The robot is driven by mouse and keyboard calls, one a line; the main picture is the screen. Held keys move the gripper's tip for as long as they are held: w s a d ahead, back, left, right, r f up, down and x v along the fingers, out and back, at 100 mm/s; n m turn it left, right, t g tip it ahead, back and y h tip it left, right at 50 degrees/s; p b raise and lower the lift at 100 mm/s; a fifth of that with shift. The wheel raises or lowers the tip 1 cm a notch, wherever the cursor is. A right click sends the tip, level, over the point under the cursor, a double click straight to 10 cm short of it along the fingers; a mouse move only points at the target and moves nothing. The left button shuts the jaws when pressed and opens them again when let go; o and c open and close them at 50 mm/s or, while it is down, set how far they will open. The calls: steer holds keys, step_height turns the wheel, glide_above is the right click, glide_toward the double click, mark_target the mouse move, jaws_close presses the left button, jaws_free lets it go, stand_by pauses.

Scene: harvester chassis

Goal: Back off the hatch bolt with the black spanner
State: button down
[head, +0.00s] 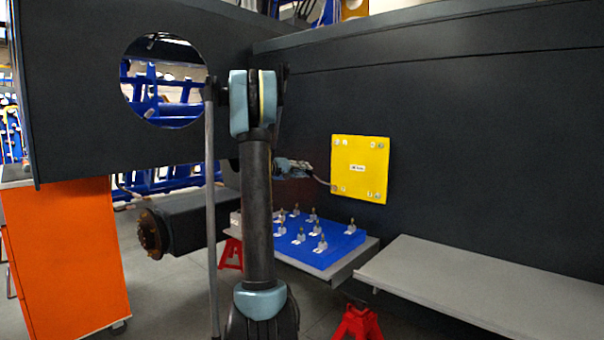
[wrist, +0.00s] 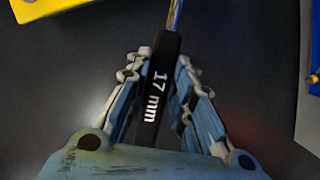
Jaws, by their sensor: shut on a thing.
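My gripper (head: 300,167) is shut on the black spanner, whose handle (wrist: 153,105) reads "17 mm" in the wrist view. The handle lies between the two fingers (wrist: 160,75), and its metal shaft (wrist: 175,15) runs out of the top of that view. In the head view the thin spanner shaft (head: 322,181) reaches right towards the lower left corner of the yellow hatch (head: 360,172). Bolts sit near the hatch corners, one at the lower left (head: 336,189). I cannot tell whether the spanner touches it. Part of the hatch (wrist: 60,8) shows in the wrist view.
A blue holder (head: 335,252) with several small upright clips stands on a grey shelf below the hatch. Another grey shelf (head: 470,290) is at the right. Red stands (head: 358,325) and an orange cabinet (head: 70,260) are nearby. The dark chassis wall (head: 490,130) is behind.

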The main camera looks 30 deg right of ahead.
steer(key=f+n, duration=0.1)
steer(key=w+f, duration=0.1)
steer(key=shift+a+f+n+h, duration=0.2)
steer(key=shift+f+n+h, duration=0.15)
steer(key=shift+n+h, duration=0.05)
steer(key=shift+f, duration=0.1)
steer(key=shift+w+f+n+h, duration=0.15)
steer(key=shift+f+n, duration=0.35)
steer(key=shift+f, duration=0.2)
steer(key=shift+w+f+n+h, duration=0.15)
steer(key=shift+f+n, duration=0.35)
steer(key=shift+f, duration=0.15)
steer(key=shift+f+n, duration=0.3)
steer(key=shift+f, duration=0.1)
steer(key=shift+r, duration=0.2)
steer(key=shift+s+a, duration=0.1)
steer(key=shift+a, duration=0.1)
